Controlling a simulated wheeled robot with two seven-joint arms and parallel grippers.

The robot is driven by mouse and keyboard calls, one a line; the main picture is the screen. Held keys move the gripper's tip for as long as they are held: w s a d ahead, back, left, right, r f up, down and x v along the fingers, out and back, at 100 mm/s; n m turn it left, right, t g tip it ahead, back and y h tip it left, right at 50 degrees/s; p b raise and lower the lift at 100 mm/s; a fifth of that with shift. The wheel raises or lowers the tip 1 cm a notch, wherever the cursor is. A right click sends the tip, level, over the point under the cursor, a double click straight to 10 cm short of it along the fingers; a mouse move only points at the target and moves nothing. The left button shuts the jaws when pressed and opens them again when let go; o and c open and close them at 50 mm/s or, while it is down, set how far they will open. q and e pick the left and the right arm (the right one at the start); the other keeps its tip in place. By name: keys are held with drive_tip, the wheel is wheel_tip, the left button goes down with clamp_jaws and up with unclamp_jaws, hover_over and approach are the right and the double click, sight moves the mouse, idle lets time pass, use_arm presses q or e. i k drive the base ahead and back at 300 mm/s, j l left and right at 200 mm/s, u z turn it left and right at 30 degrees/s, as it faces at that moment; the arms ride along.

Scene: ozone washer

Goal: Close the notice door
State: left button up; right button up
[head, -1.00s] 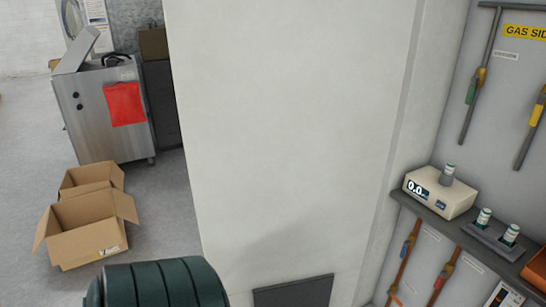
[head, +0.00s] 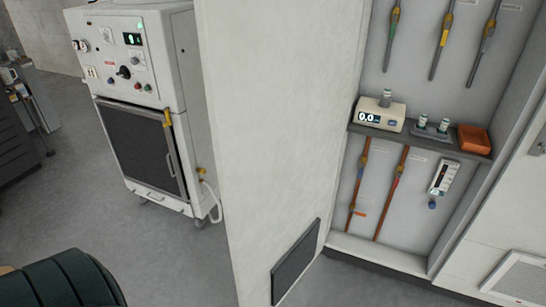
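A tall white door panel (head: 262,110) stands open in the middle of the head view, its face angled to me. A dark rectangular panel (head: 296,262) sits low on it. No notice shows on the visible face; the other face is hidden. To its right is an open recessed cabinet (head: 400,185) with pipes and a shelf. Neither of my grippers is in view, and nothing of mine is seen touching the door.
On the cabinet shelf (head: 415,141) stand a beige meter (head: 379,118), a holder with small vials (head: 432,130) and an orange box (head: 473,138). A white wheeled machine (head: 140,90) stands left of the door. The grey floor (head: 150,245) between is open.

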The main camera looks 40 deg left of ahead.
sight(278, 74)
drive_tip(key=k+j+z, duration=0.1)
drive_tip(key=j, duration=0.3)
drive_tip(key=j+z, duration=0.1)
drive_tip(key=j, duration=0.35)
drive_tip(key=k+j, duration=0.2)
drive_tip(key=j, duration=0.2)
drive_tip(key=k+j+z, duration=0.15)
drive_tip(key=j, duration=0.25)
drive_tip(key=i+j, duration=0.15)
drive_tip(key=j, duration=0.25)
drive_tip(key=i+j+z, duration=0.15)
drive_tip(key=j, duration=0.6)
drive_tip(key=i+j+z, duration=0.1)
drive_tip(key=i+j, duration=0.15)
drive_tip(key=k+z, duration=0.2)
drive_tip(key=k, duration=0.4)
